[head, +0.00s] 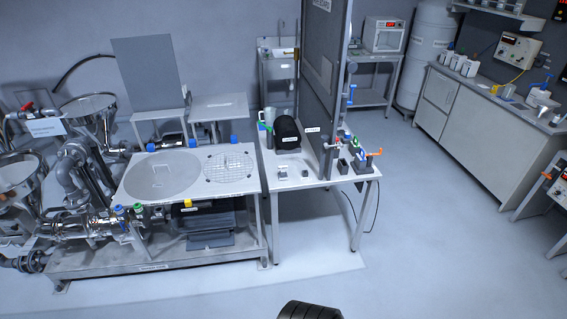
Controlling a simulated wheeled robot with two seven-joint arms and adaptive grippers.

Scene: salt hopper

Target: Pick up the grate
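The grate (244,164) is a round metal grid. It lies flat on the right part of a metal skid's top (213,194). Blue knobs or caps stand along the top's back edge behind it. No gripper fingers show near the grate or anywhere in the head view. A dark ribbed piece at the bottom edge shows only in part, and I cannot tell whether it belongs to one of my arms.
A round plate (162,180) with a handle lies left of the grate. A white table (300,176) with a dark upright panel (318,80) stands to the right. Steel pipes and funnels (85,110) crowd the left. The floor in front is clear.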

